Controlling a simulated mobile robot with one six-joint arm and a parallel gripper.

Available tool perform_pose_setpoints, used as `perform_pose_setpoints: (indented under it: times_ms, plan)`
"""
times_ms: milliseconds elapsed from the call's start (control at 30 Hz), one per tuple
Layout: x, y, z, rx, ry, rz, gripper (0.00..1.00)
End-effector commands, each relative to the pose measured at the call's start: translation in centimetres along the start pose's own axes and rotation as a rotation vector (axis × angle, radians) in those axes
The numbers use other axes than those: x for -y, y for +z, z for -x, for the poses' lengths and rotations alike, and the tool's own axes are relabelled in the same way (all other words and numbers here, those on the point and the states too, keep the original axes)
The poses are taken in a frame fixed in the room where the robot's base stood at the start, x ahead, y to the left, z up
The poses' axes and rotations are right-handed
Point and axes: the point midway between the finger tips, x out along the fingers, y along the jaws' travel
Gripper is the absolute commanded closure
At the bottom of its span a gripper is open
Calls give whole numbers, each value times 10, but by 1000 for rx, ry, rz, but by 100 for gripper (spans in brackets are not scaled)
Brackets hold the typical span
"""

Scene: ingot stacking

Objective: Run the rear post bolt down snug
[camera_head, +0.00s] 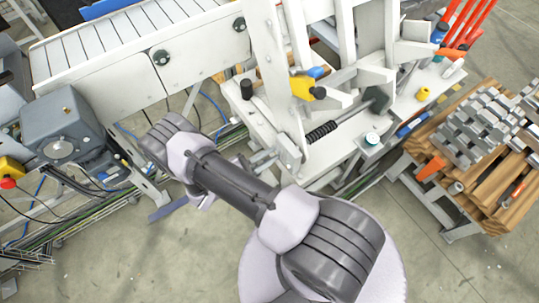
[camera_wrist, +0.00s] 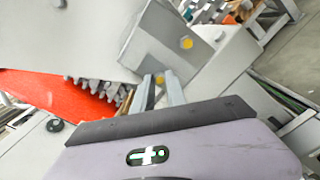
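In the wrist view a grey steel block (camera_wrist: 158,32) carries a yellow round bolt head (camera_wrist: 187,43). A second yellow spot (camera_wrist: 159,79), perhaps another bolt head, shows between the fingers of my gripper (camera_wrist: 158,88). The two fingers stand apart, pointing at the block's lower edge, with a gap between them. I cannot tell whether they touch anything. In the head view my arm crosses the middle, and my gripper (camera_head: 264,160) is partly hidden behind it, beside the white bench frame. I cannot tell which bolt is the rear post one.
The white bench (camera_head: 330,145) holds a yellow-and-black tool (camera_head: 304,87), a dark spring (camera_head: 321,132) and a blue-handled tool (camera_head: 412,125). Metal ingots (camera_head: 478,125) lie on a wooden pallet (camera_head: 510,195) at right. A conveyor (camera_head: 125,40) and a grey motor (camera_head: 62,128) stand left. The front floor is clear.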

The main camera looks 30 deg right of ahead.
Motion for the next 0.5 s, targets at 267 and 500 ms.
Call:
perform_pose_setpoints:
  times_ms: [267,500]
  plan:
    - [1,-1,0,0,0,127,100]
    - [0,-1,0,0,0,129,77]
